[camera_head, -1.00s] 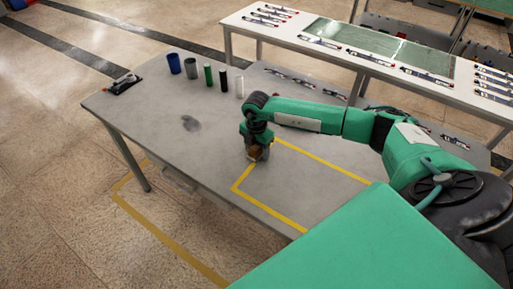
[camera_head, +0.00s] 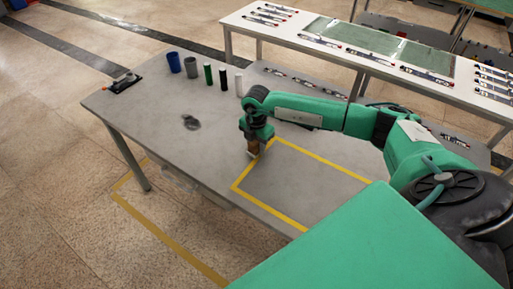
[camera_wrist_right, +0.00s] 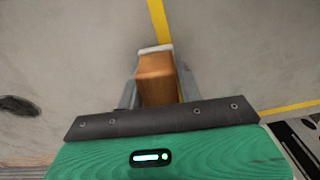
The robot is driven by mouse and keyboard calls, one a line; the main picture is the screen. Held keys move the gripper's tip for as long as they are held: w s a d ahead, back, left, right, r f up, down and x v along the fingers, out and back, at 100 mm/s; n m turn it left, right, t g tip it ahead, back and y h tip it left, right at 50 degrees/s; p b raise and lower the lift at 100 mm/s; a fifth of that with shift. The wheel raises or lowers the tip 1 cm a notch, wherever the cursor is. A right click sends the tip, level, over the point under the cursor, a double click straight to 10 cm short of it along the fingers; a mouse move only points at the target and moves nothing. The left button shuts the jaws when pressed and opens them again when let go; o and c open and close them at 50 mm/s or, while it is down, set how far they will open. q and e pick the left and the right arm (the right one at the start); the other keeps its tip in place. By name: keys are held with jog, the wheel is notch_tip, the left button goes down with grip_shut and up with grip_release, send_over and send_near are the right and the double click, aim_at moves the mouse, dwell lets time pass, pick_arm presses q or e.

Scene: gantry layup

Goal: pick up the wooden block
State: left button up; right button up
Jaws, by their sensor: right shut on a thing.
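The wooden block (camera_wrist_right: 156,80) is brown with a pale end and sits between the two fingers of my right gripper (camera_wrist_right: 158,92) in the right wrist view. The right gripper is shut on it. In the head view the block (camera_head: 253,146) shows small under the right gripper (camera_head: 254,142), over the grey table (camera_head: 200,105) at the left corner of the yellow tape outline (camera_head: 300,155). I cannot tell for sure how far it is above the table. My left gripper is not in view.
Several cylinders stand at the table's back edge, among them a blue one (camera_head: 174,62) and a white one (camera_head: 239,84). A dark device (camera_head: 124,82) lies at the left corner. A dark round patch (camera_head: 190,122) marks the table. The taped area is clear.

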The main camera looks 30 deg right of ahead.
notch_tip(320, 180, up, 11)
jog(key=shift+b, duration=1)
notch_tip(320, 180, up, 7)
jog(key=shift+r+b, duration=0.15)
jog(key=shift+b, duration=0.3)
jog(key=shift+o, duration=0.9)
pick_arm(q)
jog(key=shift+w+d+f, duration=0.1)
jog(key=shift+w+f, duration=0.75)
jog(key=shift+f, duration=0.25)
pick_arm(e)
jog(key=shift+c, duration=0.2)
